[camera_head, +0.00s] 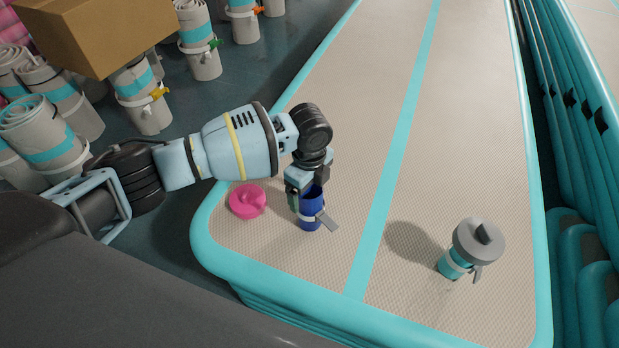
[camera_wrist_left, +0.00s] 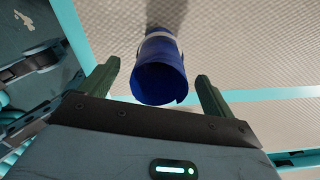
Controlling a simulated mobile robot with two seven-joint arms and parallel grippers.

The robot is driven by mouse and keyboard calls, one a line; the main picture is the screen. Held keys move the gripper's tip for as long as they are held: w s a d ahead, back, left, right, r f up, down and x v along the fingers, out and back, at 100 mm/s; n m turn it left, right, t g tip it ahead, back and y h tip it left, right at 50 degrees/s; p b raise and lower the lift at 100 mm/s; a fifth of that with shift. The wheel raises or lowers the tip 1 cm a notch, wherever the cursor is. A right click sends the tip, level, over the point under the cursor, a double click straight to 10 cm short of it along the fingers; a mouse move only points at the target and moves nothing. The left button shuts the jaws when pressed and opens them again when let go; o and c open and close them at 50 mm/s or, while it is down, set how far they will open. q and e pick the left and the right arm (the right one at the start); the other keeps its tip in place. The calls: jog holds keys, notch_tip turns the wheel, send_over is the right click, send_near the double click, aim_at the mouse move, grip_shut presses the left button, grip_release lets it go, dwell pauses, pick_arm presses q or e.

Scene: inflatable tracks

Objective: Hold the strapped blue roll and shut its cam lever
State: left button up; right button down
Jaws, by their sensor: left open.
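The blue roll (camera_head: 311,205) stands upright on the beige inflatable track, with a pale strap around its lower part. In the left wrist view the roll (camera_wrist_left: 160,82) lies between the two open fingers of my left gripper (camera_wrist_left: 155,88), with gaps on both sides. The lever is not visible there. My right gripper is not in view.
A pink round disc (camera_head: 248,201) lies just left of the roll. A teal and grey capped canister (camera_head: 478,240) stands at the right of the track (camera_head: 410,190). Several strapped rolls (camera_head: 200,52) and a cardboard box (camera_head: 100,35) are beyond the left edge. The track's middle is clear.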

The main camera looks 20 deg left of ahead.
pick_arm(q)
jog(key=shift+f, duration=0.65)
jog(key=c, duration=1.3)
jog(key=shift+f, duration=0.15)
